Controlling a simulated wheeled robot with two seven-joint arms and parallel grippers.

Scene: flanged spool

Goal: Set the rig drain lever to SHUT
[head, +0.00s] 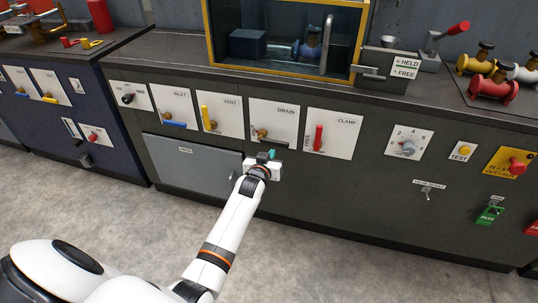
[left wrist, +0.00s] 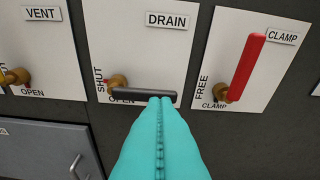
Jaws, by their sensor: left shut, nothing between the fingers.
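The drain panel (head: 285,113) is a white plate on the dark cabinet front. It also shows in the left wrist view (left wrist: 150,50), with SHUT written upright at its left and OPEN along its bottom. The drain lever (left wrist: 140,92) has a dark handle on a brass valve and lies nearly level, pointing right, along the OPEN word. My left gripper (head: 267,154) has its teal fingers shut and empty. In the left wrist view its fingertips (left wrist: 160,101) are at the handle's right end, just below it; I cannot tell whether they touch. My right gripper is not in view.
The clamp panel (head: 332,133) with its upright red lever is to the right. The vent panel (head: 221,114) with a yellow lever is to the left. A grey drawer front (head: 190,163) is below left. A glass-fronted case (head: 285,35) stands on the counter above.

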